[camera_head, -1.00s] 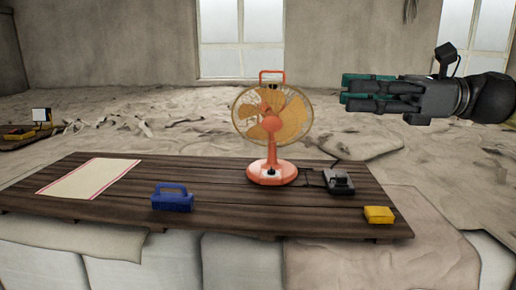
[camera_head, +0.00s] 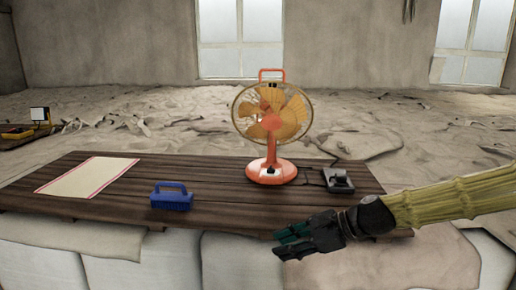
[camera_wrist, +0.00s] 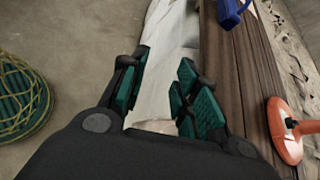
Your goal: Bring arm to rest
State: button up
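My gripper (camera_head: 284,243) is low at the front right edge of the wooden table (camera_head: 120,208) in the head view, pointing left. In the wrist view my gripper (camera_wrist: 158,85) has its green-padded fingers apart with nothing between them. A cream cloth with red borders (camera_head: 87,177) lies flat on the left of the table, well away from the gripper. The yellow block is hidden behind my arm.
An orange fan (camera_head: 270,172) stands at the table's back middle. A blue handled object (camera_head: 172,197) sits near the front edge. A dark device (camera_head: 338,181) lies right of the fan. White blocks (camera_head: 120,268) support the table. The floor is sandy.

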jog(key=s+d+f+n+g+h, duration=0.1)
jog(key=s+d+f+n+h, duration=0.3)
jog(key=f, duration=1)
jog(key=s+a+f+n+g+h, duration=0.15)
jog(key=s+f, duration=0.55)
jog(key=f, duration=0.8)
jog(key=s+d+f+n+h, duration=0.3)
jog(key=s+d+f+n, duration=0.2)
jog(key=s+f, duration=0.4)
jog(key=s+d+f+n+h+b, duration=0.1)
jog(key=s+d+f+n+h, duration=0.2)
jog(key=s, duration=0.9)
jog(key=d+f+n, duration=0.3)
jog(key=d+f, duration=0.2)
jog(key=f, duration=0.1)
jog(key=shift+s+f, duration=0.15)
jog(key=shift+s, duration=0.25)
jog(key=shift+g, duration=0.25)
